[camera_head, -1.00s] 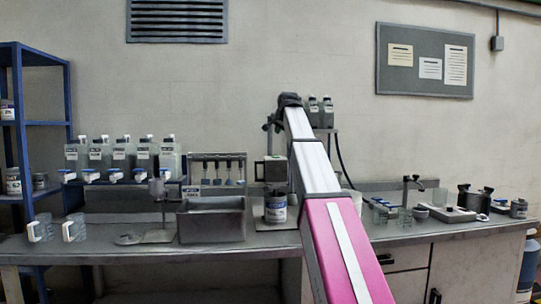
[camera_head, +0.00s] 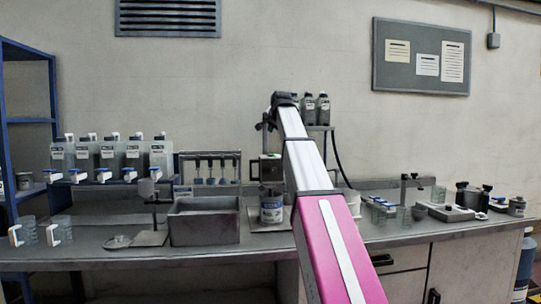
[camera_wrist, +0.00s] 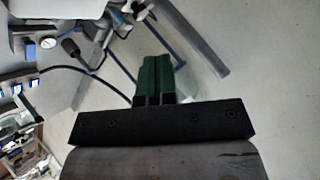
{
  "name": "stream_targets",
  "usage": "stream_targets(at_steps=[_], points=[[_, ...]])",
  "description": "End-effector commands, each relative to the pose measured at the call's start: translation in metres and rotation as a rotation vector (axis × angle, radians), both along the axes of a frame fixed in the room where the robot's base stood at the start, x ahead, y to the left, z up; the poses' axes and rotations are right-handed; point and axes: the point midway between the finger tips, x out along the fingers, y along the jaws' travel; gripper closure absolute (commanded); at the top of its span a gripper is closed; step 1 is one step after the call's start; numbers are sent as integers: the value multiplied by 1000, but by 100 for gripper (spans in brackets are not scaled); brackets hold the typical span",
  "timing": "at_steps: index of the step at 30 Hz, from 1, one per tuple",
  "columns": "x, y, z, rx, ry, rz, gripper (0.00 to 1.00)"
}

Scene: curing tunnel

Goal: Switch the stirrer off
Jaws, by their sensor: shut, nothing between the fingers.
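What looks like the stirrer (camera_head: 266,168) is a small dark box-shaped head on the bench in the head view. It stands above a labelled can (camera_head: 271,208), just left of my arm. I cannot make out its switch or whether it is running. My gripper's green fingers (camera_wrist: 157,78) are together and empty in the wrist view. In the head view the dark end of my arm (camera_head: 284,99) is raised above and slightly right of the stirrer head, apart from it; the fingertips are not clear there.
A grey basin (camera_head: 204,222) stands left of the can. Several bottles with taps (camera_head: 110,156) line a rack further left. Glass beakers (camera_head: 403,216) and small devices stand on the right of the bench. A dark cable and a round gauge (camera_wrist: 48,42) show in the wrist view.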

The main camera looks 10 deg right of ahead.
Motion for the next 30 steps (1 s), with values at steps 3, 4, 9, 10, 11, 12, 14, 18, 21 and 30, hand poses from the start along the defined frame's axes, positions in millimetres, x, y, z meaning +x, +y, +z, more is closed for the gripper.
stream_targets(at_steps=[3,4,9,10,11,12,14,18,21,30], points=[[1,0,-15,0,2,1,100],[1,0,-19,0,3,0,100],[3,0,-40,0,1,0,100],[4,0,-44,0,1,0,100],[4,0,-48,0,1,0,100],[5,0,-53,0,2,1,100],[6,0,-59,0,1,0,100],[8,0,-70,0,1,0,100],[9,0,-73,0,2,1,100],[9,0,-73,0,1,0,100]])
